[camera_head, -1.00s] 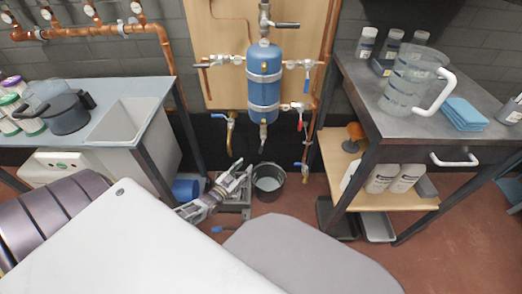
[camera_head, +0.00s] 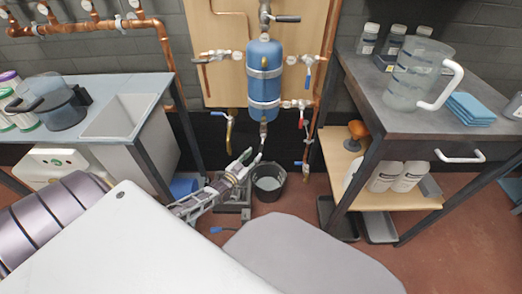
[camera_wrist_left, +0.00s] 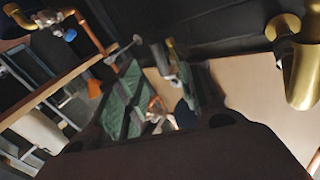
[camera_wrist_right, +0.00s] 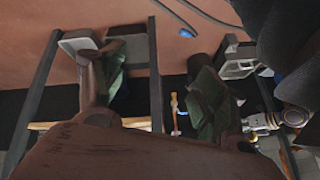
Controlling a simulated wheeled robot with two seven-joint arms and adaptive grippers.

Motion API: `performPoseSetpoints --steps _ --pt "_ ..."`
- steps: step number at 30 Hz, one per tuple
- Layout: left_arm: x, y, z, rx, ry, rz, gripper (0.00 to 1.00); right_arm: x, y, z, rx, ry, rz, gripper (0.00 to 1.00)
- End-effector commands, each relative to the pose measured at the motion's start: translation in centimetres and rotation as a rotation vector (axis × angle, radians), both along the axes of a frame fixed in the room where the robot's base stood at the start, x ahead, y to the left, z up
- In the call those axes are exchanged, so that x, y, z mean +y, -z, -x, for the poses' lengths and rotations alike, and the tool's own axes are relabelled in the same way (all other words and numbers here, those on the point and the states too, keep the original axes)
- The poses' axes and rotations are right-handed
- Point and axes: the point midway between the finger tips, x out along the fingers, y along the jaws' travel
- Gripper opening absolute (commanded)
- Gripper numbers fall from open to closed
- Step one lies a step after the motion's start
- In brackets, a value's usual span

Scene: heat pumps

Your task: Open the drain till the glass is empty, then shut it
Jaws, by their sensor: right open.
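A blue cylinder (camera_head: 264,85) hangs on the wooden wall panel in the head view. A short metal drain fitting (camera_head: 263,128) points down below it. A dark bucket (camera_head: 281,193) with greyish contents stands on the floor underneath. My left gripper (camera_head: 252,157) is just below the fitting and above the bucket's left side, its fingers spread and empty; contact with the fitting cannot be told. In the left wrist view its green-padded fingers (camera_wrist_left: 160,92) stand apart. My right gripper (camera_wrist_right: 160,72) is open and empty in the right wrist view. I cannot make out a separate glass or its level.
A sink bench (camera_head: 118,118) stands left. A workbench (camera_head: 400,125) bearing a clear jug (camera_head: 405,92) stands right. Some reddish floor (camera_head: 440,230) is clear.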

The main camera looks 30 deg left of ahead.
Motion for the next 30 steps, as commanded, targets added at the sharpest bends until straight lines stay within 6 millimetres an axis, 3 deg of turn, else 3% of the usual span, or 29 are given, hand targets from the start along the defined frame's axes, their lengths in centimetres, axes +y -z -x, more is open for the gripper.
performPoseSetpoints --steps 14,22,30 --pt "-0.2 0.1 -4.4 -0.001 0.000 0.000 0.36 0.6 3.9 0.3 -0.047 0.033 -0.056 0.71" --pt "-0.3 0.1 -6.4 -0.001 0.000 -0.001 0.36 0.8 4.6 0.0 -0.059 0.029 -0.066 0.71" --pt "-0.3 0.0 -7.1 0.001 0.000 0.000 0.36 0.8 4.7 0.0 -0.063 0.028 -0.071 0.71"
